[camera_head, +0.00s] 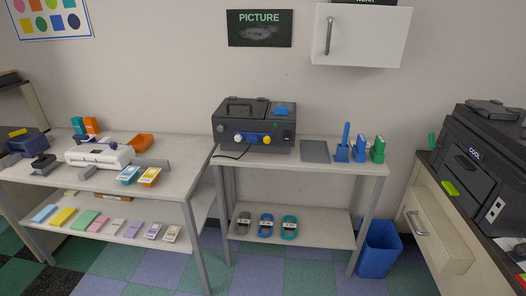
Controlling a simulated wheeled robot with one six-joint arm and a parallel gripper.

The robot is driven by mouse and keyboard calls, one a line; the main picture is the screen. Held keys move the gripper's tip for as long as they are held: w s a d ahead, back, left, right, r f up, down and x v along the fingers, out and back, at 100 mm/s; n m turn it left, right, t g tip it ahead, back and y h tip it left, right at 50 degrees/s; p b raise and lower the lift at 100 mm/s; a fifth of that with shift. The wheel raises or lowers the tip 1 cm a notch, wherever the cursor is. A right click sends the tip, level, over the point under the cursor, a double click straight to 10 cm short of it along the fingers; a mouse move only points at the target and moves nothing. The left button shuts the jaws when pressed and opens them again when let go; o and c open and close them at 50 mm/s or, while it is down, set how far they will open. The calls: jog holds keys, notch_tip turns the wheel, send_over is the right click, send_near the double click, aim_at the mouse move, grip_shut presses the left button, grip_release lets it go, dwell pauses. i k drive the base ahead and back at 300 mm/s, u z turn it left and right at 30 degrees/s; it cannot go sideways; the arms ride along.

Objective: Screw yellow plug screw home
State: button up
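A small round yellow knob, which looks like the yellow plug screw (267,140), sits on the front face of a dark machine (254,122) on the middle table. It is at the right end of a blue panel (252,138), with a whitish round knob (238,138) at the left end. At this size I cannot tell how deep the yellow part sits. My gripper is not in view.
The dark machine stands on the middle table (290,158), a cable at its front left. A grey plate (315,152) and blue and green holders (377,150) stand to its right. A blue bin (378,250) is on the floor; a wall cabinet (361,36) hangs above.

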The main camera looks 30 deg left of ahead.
aim_at(267, 140)
jog(key=k, duration=0.15)
jog(key=u, duration=2.1)
jog(key=i, duration=1.25)
jog(key=z, duration=2)
